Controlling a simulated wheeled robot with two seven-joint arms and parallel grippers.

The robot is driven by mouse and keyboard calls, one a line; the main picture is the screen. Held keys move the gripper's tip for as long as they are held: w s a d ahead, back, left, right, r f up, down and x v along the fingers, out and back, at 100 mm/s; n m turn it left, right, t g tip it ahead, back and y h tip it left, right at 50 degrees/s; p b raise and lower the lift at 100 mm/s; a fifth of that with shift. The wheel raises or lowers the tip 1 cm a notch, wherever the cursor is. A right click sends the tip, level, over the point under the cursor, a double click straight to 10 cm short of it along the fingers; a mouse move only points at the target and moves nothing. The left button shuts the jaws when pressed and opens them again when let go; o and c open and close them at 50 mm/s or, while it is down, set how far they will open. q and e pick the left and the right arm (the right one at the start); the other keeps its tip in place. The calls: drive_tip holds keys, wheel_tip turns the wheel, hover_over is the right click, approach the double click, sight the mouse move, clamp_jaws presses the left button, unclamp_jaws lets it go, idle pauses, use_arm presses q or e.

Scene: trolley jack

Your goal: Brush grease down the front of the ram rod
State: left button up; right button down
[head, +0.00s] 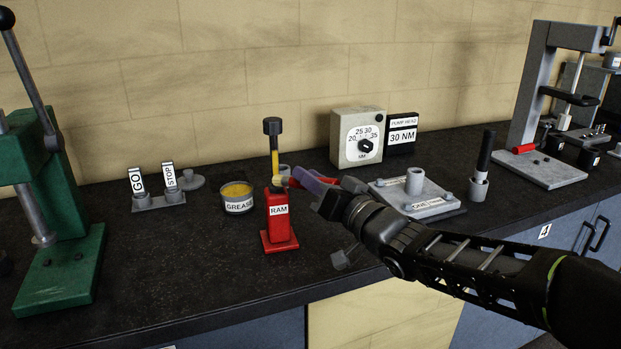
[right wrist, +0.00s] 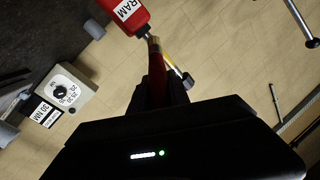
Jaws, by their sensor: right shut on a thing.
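The red ram (head: 278,219), labelled RAM, stands upright on the bench. Its rod (head: 274,160) rises from the top, looks yellow along the side I see, and ends in a dark cap. My right gripper (head: 328,194) is shut on a brush (head: 302,179) with a red handle, held roughly level just above the ram body. The bristle end is at the foot of the rod; contact is hard to tell. In the right wrist view the brush (right wrist: 156,66) points at the ram (right wrist: 129,12), with the rod (right wrist: 172,64) behind it. My left gripper is not in view.
The grease tin (head: 237,198), with yellow grease, stands left of the ram. GO and STOP tags (head: 153,190) are further left, before a green press (head: 70,230). A dial box (head: 357,138) stands behind; a grey plate (head: 417,194) lies right. Bench in front is mostly clear.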

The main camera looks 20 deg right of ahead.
drive_tip(key=s, duration=0.8)
drive_tip(key=shift+a, duration=0.15)
drive_tip(key=shift+w, duration=0.1)
idle(0.4)
